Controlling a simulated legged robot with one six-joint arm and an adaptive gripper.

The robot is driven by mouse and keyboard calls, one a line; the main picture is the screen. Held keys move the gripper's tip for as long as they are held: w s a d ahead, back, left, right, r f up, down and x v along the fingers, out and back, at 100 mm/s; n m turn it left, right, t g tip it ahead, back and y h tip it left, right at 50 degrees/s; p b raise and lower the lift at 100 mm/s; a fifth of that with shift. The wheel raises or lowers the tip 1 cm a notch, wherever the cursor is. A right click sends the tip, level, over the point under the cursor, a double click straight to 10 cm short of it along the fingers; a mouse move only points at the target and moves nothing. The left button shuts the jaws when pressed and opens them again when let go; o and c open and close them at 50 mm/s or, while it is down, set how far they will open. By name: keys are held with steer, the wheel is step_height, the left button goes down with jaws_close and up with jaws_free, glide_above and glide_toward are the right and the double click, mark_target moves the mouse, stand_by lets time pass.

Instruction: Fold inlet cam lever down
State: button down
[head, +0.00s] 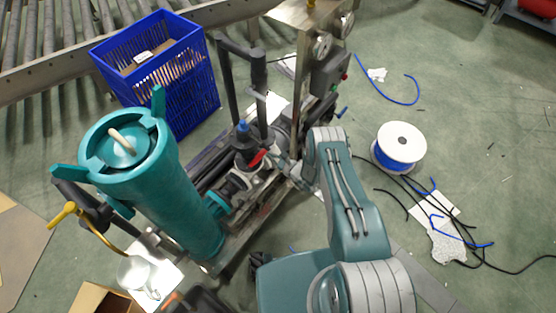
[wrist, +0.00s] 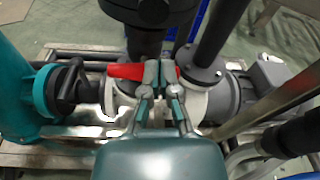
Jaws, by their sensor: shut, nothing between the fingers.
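A red lever (wrist: 127,71) sits on a pale coupling collar (wrist: 118,100) in the middle of the pump line. It lies roughly level in the wrist view, pointing left. It also shows in the head view (head: 257,158), below a blue-topped fitting (head: 242,127). My gripper (wrist: 160,72) is shut and empty, its fingertips at the lever's right end. I cannot tell whether they touch it. In the head view my gripper (head: 283,168) is small and partly lost among the pipework. A black lever (wrist: 70,82) stands on the teal coupling (wrist: 45,90) further left.
A teal filter housing (head: 160,190) stands left of the line. Dark upright pipes (head: 228,85) and a grey pump motor (wrist: 235,97) crowd close around my gripper. A blue crate (head: 175,80) stands behind. A cable spool (head: 401,143) and loose cables lie on the floor to the right.

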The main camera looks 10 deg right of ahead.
mark_target(259, 142)
steer(key=shift+s+a+r, duration=0.1)
steer(key=shift+s+r, duration=0.1)
steer(key=shift+r, duration=0.75)
steer(key=shift+s+a+r, duration=0.1)
steer(key=shift+s+r, duration=0.1)
steer(key=shift+r, duration=0.75)
steer(key=shift+d, duration=0.1)
